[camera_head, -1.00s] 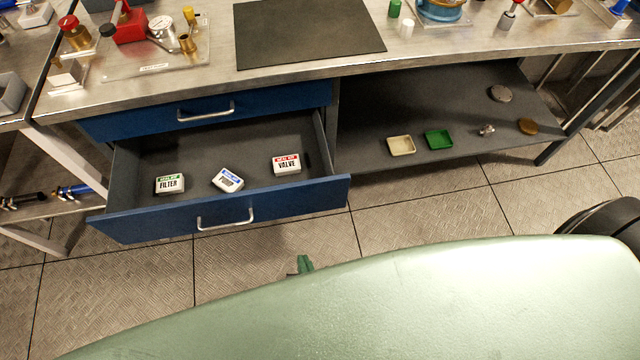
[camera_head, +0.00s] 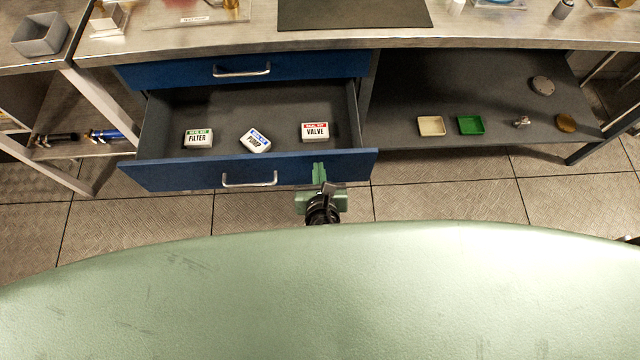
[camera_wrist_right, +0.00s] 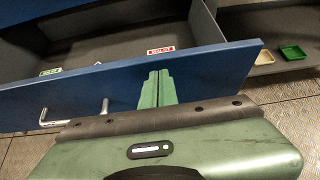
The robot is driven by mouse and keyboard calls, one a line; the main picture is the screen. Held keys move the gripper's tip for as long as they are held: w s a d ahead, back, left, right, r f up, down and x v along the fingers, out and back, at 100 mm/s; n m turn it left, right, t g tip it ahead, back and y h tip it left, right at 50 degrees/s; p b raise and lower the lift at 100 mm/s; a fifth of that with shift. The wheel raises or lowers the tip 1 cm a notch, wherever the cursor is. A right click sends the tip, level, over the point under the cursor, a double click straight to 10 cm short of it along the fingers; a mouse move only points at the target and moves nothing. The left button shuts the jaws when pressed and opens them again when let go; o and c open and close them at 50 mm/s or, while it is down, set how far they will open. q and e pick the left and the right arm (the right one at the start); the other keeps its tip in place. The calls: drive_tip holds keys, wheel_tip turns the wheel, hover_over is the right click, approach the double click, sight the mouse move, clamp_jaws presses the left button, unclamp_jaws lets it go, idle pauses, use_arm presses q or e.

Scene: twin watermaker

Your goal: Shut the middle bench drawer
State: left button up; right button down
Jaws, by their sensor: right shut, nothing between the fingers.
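The open bench drawer (camera_head: 250,171) has a blue front with a silver bar handle (camera_head: 249,180). It stands pulled out below a shut blue drawer (camera_head: 190,73). My right gripper (camera_head: 319,172) is shut and empty, at the right part of the open drawer's front, right of the handle. In the right wrist view its green fingers (camera_wrist_right: 157,90) overlap the blue front (camera_wrist_right: 215,72); I cannot tell whether they touch it. My left gripper is not in view.
Right of the drawers is an open dark shelf (camera_head: 400,90) with a cream tray (camera_head: 431,126), a green tray (camera_head: 471,125) and small parts. The metal benchtop (camera_head: 180,40) carries a dark mat (camera_head: 350,14). Tiled floor (camera_head: 440,200) in front of the bench is clear.

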drive_tip(key=shift+w, duration=0.95)
drive_tip(key=shift+w, duration=0.1)
drive_tip(key=shift+w+r, duration=0.1)
drive_tip(key=shift+w, duration=0.2)
drive_tip(key=w, duration=1.9)
drive_tip(key=shift+d, duration=0.35)
drive_tip(key=shift+s+p, duration=0.1)
drive_tip(key=shift+p, duration=0.2)
